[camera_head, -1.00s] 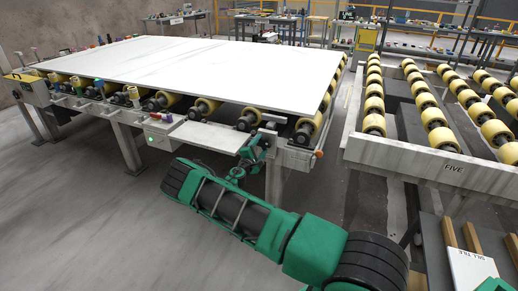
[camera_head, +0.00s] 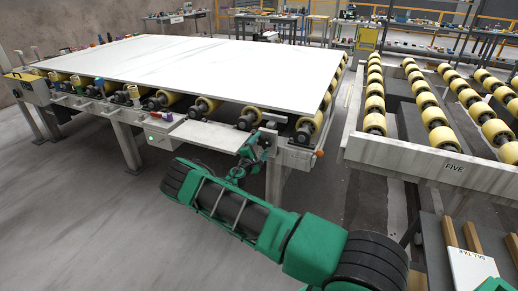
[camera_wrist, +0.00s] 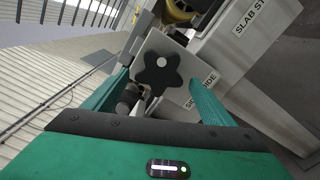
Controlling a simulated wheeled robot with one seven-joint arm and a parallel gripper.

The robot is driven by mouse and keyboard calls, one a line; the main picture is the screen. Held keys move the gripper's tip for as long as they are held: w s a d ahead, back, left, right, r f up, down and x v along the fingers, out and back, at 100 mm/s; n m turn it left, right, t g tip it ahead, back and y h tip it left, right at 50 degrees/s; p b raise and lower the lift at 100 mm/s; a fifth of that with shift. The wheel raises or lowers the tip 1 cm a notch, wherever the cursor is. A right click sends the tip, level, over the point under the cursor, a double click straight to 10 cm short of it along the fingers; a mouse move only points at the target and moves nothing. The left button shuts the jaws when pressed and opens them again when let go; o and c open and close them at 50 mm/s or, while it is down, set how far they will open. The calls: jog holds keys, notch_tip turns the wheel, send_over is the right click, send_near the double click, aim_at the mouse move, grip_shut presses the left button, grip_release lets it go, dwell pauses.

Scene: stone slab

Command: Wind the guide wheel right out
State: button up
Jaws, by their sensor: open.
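The guide wheel is a black star-shaped knob (camera_wrist: 163,74) with a pale centre, on a light plate in the wrist view. The plate's label (camera_wrist: 203,92) is partly covered by a finger and seems to read "SIDE GUIDE". My gripper (camera_wrist: 160,82) is open, with one green finger to the left of the knob and one to the right. The jaws look lined up with the knob; I cannot tell whether they touch it. In the head view my gripper (camera_head: 260,143) is at the near right end of the slab table, and the knob cannot be made out there.
A large white slab (camera_head: 190,68) lies on the yellow rollers of the table. A pale shelf (camera_head: 212,136) juts from its near side, left of my gripper. A roller rack marked "FIVE" (camera_head: 440,165) stands to the right. The floor in front is clear.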

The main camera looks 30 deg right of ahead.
jog(key=v, duration=1)
jog(key=shift+a, duration=0.3)
jog(key=shift+s, duration=0.2)
jog(key=s+d+r+m+g+y, duration=0.2)
jog(key=s+d+r+m+g, duration=0.45)
jog(key=s, duration=0.35)
jog(key=s+d+r+m+g+y, duration=0.2)
jog(key=s+d+r+m+g, duration=0.4)
jog(key=s, duration=0.5)
jog(key=s+a+r+m+y, duration=0.2)
jog(key=s+a+r, duration=0.3)
jog(key=s, duration=0.5)
jog(key=s+a+r+m+t+y, duration=0.1)
jog(key=s+a+r+y, duration=0.4)
jog(key=s, duration=0.6)
jog(key=s+a+r+m+y, duration=0.3)
jog(key=s+a+r, duration=0.2)
jog(key=s, duration=0.6)
jog(key=shift+s, duration=0.2)
jog(key=shift+a+t, duration=0.15)
jog(key=shift+t, duration=0.1)
